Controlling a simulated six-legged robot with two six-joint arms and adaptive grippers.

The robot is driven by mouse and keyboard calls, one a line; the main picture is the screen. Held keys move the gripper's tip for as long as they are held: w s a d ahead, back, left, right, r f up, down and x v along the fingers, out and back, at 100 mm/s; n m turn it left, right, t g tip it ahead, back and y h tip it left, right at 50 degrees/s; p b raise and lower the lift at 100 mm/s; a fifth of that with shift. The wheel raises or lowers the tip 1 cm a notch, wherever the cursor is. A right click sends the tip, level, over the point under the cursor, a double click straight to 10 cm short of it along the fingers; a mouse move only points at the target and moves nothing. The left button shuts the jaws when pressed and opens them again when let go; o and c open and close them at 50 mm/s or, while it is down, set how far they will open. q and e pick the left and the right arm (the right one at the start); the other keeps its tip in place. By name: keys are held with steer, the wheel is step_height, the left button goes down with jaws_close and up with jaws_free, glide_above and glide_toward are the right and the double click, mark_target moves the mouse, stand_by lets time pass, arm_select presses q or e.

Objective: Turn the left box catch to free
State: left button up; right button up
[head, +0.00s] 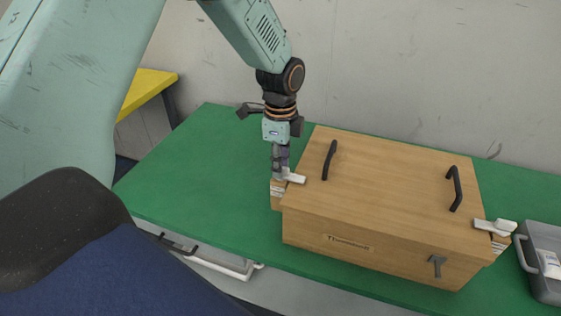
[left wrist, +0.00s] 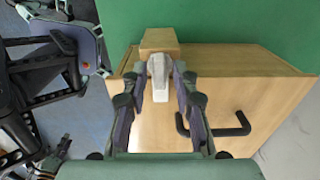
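The wooden box (head: 390,180) stands closed on the green table. Its left catch (head: 297,178) is a pale lever on a wooden block at the box's left end, with its free end reaching over the lid. My left gripper (head: 281,168) points down at this catch and partly hides it. In the left wrist view the catch (left wrist: 160,72) lies between the two fingers of my left gripper (left wrist: 159,70), with a narrow gap seeming to show on each side. The fingers look open around it. My right gripper is not in view.
A similar right catch (head: 494,225) sits at the box's other end. Two black handles (head: 329,160) (head: 455,188) stand up from the lid. A grey tray (head: 541,285) is close on the right. The green table (head: 190,170) is clear left of the box.

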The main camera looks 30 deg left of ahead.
arm_select(q)
steer(key=shift+w+d, duration=0.1)
steer(key=shift+d, duration=0.05)
steer(key=shift+c, duration=1.4)
jaws_close()
